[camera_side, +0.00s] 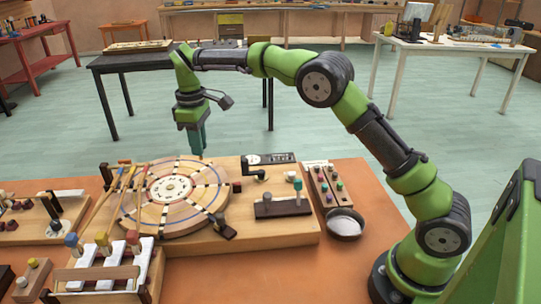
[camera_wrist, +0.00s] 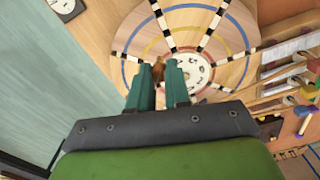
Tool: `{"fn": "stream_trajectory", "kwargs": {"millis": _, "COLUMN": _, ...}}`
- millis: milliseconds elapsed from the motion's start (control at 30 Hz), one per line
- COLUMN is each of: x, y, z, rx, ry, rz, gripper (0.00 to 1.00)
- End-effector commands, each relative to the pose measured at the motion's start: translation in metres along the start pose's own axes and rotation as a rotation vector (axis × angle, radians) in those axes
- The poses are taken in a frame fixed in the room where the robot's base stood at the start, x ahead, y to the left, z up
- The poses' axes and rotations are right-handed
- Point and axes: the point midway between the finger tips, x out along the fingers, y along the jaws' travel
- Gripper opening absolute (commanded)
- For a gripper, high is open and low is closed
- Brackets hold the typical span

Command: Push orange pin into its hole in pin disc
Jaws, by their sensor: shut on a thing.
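The pin disc (camera_side: 160,214) is a round wooden disc with coloured rings, black-and-white dashed spokes and a pale marked centre; it lies flat on a wooden board. The wrist view shows part of it (camera_wrist: 238,68) beyond my fingers. My gripper (camera_side: 200,154) points down and is above the disc's far right side, apart from it in the side view. In the wrist view my teal fingers (camera_wrist: 158,67) are shut on a small orange-brown piece, seemingly the orange pin (camera_wrist: 158,70), mostly hidden between them. I cannot make out its hole.
A rack of coloured pegs (camera_side: 327,187) and a metal bowl (camera_side: 345,224) stand right of the disc. A dark clip (camera_side: 222,229) sits at the disc's edge.

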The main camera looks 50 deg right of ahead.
Motion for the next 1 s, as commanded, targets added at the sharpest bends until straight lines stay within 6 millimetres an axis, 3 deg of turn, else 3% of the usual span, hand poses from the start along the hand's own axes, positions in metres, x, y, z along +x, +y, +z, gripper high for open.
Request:
{"fn": "stream_trajectory", "kwargs": {"millis": 200, "x": 0.003, "y": -0.021, "z": -0.022, "rx": -0.052, "ry": 0.005, "rz": -0.003, "gripper": 0.0}}
{"fn": "stream_trajectory", "kwargs": {"millis": 633, "x": 0.005, "y": -0.022, "z": -0.022, "rx": -0.053, "ry": 0.006, "rz": -0.003, "gripper": 0.0}}
{"fn": "stream_trajectory", "kwargs": {"millis": 1000, "x": 0.041, "y": -0.022, "z": -0.022, "rx": -0.053, "ry": 0.004, "rz": -0.003, "gripper": 0.0}}
